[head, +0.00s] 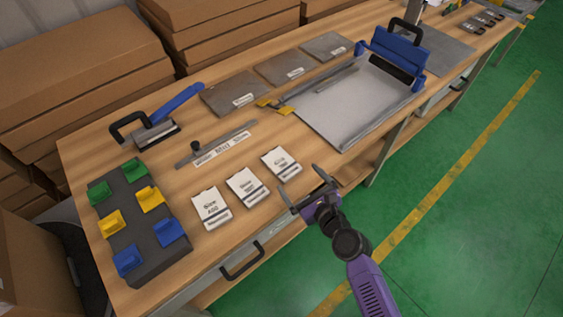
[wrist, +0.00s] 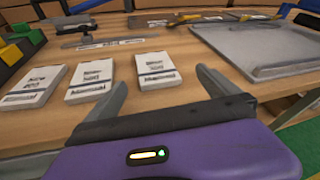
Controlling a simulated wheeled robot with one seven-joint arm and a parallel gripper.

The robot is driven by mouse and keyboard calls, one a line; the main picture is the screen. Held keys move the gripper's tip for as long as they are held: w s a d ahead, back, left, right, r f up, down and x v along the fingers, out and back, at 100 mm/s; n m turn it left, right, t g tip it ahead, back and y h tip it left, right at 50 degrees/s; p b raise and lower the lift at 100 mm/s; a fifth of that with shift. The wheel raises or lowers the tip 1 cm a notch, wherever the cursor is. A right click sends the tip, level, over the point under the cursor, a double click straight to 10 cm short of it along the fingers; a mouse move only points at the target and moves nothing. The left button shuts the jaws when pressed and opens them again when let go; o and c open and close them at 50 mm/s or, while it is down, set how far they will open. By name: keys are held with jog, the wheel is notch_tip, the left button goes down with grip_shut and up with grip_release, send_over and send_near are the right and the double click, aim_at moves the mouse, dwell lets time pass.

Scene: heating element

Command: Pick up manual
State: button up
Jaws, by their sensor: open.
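Three white booklets with black lettering, which look like the manuals, lie in a row near the front edge of the wooden table. In the head view they are the left booklet (head: 211,207), the middle booklet (head: 247,187) and the right booklet (head: 281,164). The wrist view shows the left (wrist: 33,86), middle (wrist: 91,80) and right (wrist: 157,70) ones too. My gripper (head: 306,193) is open and empty, at the table's front edge, just front-right of the right booklet. In the wrist view its fingers (wrist: 160,87) spread below the right booklet, apart from it.
A black block (head: 145,232) with green, yellow and blue pieces stands at the left. A metal bar (head: 216,142) lies behind the booklets. A large grey tray (head: 345,110) is at the right. Boxes (head: 80,75) stand behind. A drawer handle (head: 243,262) juts below the front edge.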

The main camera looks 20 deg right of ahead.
aim_at(282, 163)
jog(key=shift+w+a+f+m+y, duration=0.25)
jog(key=shift+w+m, duration=0.25)
jog(key=shift+m, duration=0.4)
jog(key=shift+w+f, duration=0.1)
jog(key=shift+w, duration=0.25)
jog(key=shift+b+x, duration=0.5)
jog(key=shift+x, duration=3.05)
jog(key=shift+s+a+f, duration=0.1)
jog(key=shift+c, duration=0.4)
jog(key=c, duration=1.5)
